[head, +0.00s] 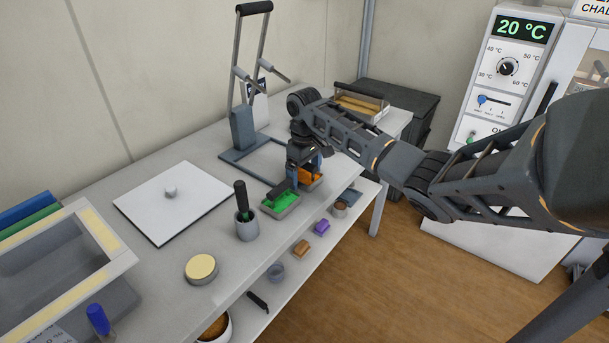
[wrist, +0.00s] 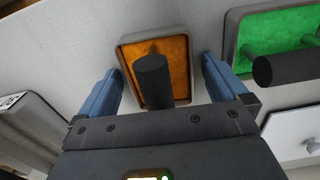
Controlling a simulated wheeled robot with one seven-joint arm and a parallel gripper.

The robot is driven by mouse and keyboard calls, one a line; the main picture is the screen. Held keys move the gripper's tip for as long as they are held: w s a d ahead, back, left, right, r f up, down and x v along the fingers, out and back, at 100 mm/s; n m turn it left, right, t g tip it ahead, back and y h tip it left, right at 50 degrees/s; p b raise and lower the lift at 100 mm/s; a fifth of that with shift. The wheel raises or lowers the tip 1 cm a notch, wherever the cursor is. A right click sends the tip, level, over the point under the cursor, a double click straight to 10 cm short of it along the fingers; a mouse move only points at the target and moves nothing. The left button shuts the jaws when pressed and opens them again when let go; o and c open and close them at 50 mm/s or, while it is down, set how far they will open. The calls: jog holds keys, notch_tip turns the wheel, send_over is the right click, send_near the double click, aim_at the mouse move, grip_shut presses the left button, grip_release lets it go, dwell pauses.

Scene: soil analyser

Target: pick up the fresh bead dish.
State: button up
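A small grey dish of orange beads (head: 313,183) sits on the white bench near its front edge, partly hidden behind my gripper (head: 304,170) in the head view. A like dish of green beads (head: 281,203) stands beside it. Each has a dark handle. In the wrist view the orange dish (wrist: 178,62) lies between the blue fingers of my gripper (wrist: 161,68), which are open on either side of it with narrow gaps. Its dark handle points toward the gripper. The green dish (wrist: 285,22) is at the upper right. No label shows which dish is fresh.
A grey stand with a tall lever (head: 243,128) is behind the dishes. A cup with a dark-handled tool (head: 246,227), a white lid plate (head: 150,205) and a round tin (head: 201,269) are to the left. Several small items sit on the lower shelf.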

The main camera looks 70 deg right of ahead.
jog(key=c, duration=1)
jog(key=shift+c, duration=0.4)
jog(key=shift+r, duration=0.1)
